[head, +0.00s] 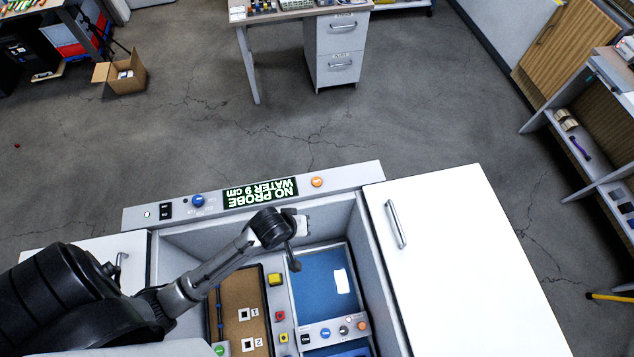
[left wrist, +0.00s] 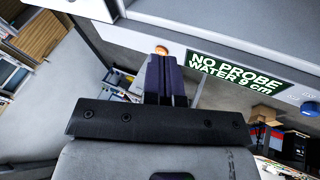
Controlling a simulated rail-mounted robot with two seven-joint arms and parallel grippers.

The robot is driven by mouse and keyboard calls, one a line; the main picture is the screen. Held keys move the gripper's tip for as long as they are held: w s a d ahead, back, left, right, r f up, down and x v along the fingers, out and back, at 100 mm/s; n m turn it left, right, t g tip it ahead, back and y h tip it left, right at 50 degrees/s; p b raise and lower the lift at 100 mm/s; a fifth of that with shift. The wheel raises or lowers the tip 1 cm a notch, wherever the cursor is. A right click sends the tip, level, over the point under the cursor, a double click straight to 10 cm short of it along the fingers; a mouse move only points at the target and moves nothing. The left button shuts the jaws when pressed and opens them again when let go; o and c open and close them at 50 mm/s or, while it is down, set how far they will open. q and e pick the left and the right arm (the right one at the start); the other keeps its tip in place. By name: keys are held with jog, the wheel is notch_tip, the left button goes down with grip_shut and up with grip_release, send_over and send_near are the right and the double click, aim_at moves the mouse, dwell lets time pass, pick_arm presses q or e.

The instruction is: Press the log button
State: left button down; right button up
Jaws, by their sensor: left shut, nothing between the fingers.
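The log button's label is not legible. An orange button (head: 317,182) sits on the light grey control panel (head: 360,175), beside the dark display (head: 260,193) that reads "NO PROBE WATER 9 cm". My left gripper (head: 295,265) shows small and dark at the end of its arm, in front of the panel. In the left wrist view my left gripper (left wrist: 166,60) is shut and empty. The orange button (left wrist: 162,50) shows just past its fingertips, partly hidden by them. Contact cannot be told. My right gripper is out of view.
The panel also carries a blue knob (head: 198,201) and a dark switch (head: 166,211). A recess nearer me holds a cork board (head: 232,300), a blue tray (head: 312,290) and several small buttons. A white cabinet top (head: 470,270) is clear at the right.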

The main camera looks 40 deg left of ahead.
pick_arm(q)
jog(key=w+a+f+n+t+b, duration=0.1)
jog(key=w+a+f+n, duration=0.1)
jog(key=w+n, duration=0.3)
jog(key=w+a+f+n+t, duration=0.1)
jog(key=w+a+f+n, duration=0.1)
jog(key=w+f+n, duration=0.3)
jog(key=r+n+t+b, duration=0.2)
jog(key=n, duration=0.7)
send_over(317, 182)
jog(key=shift+d+f, duration=0.1)
jog(key=shift+f, duration=0.1)
jog(key=shift+f+m, duration=0.15)
jog(key=shift+m, duration=0.15)
notch_tip(317, 182, down, 6)
jog(key=b, duration=0.7)
jog(key=shift+f+b, duration=0.15)
jog(key=shift+b, duration=0.2)
jog(key=shift+f+b, duration=0.45)
jog(key=shift+f, duration=0.65)
